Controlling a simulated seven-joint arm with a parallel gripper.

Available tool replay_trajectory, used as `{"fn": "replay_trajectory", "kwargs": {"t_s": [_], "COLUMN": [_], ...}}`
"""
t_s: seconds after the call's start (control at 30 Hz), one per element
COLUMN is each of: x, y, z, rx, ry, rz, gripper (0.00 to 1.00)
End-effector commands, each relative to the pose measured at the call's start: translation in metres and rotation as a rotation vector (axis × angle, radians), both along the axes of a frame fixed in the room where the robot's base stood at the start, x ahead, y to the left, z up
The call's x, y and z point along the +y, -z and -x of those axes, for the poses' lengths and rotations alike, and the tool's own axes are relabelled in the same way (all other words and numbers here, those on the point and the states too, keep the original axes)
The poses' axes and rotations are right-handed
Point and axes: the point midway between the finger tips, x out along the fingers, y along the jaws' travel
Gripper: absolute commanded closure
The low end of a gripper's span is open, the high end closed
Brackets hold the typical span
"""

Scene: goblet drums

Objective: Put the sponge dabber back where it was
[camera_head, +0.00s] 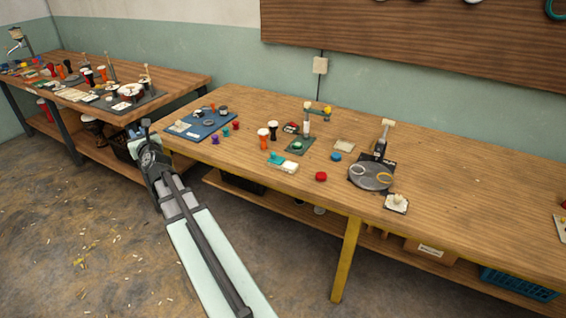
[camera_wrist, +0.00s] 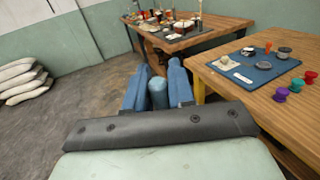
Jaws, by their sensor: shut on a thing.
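My gripper (camera_head: 147,132) is in the air off the left end of the near bench, in the gap between the two benches. In the wrist view its two blue-looking fingers (camera_wrist: 158,80) are shut on a short blue-grey cylinder (camera_wrist: 158,93), which I take to be the sponge dabber. It stands between the fingers, and its far end is hard to make out. In the head view the held thing is too small and dark to tell. It touches neither bench as far as I see.
The near bench (camera_head: 450,185) holds a blue mat (camera_head: 197,124), purple and red pegs, small goblet drums (camera_head: 264,138), a grey turntable (camera_head: 370,177) and a white-knobbed piece (camera_head: 397,202). The far-left bench (camera_head: 190,82) is crowded. Bare wood lies right of the turntable.

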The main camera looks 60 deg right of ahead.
Motion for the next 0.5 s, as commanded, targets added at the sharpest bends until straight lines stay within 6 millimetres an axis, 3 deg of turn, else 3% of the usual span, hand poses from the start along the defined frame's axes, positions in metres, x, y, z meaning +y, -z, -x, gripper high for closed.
{"fn": "replay_trajectory", "kwargs": {"t_s": [0.1, 0.5], "x": [-0.049, -0.193], "y": [0.007, 0.03], "z": [0.017, 0.094], "rx": [0.0, 0.0], "ry": [0.072, 0.301], "rz": [-0.001, -0.001], "gripper": [1.0, 1.0]}}
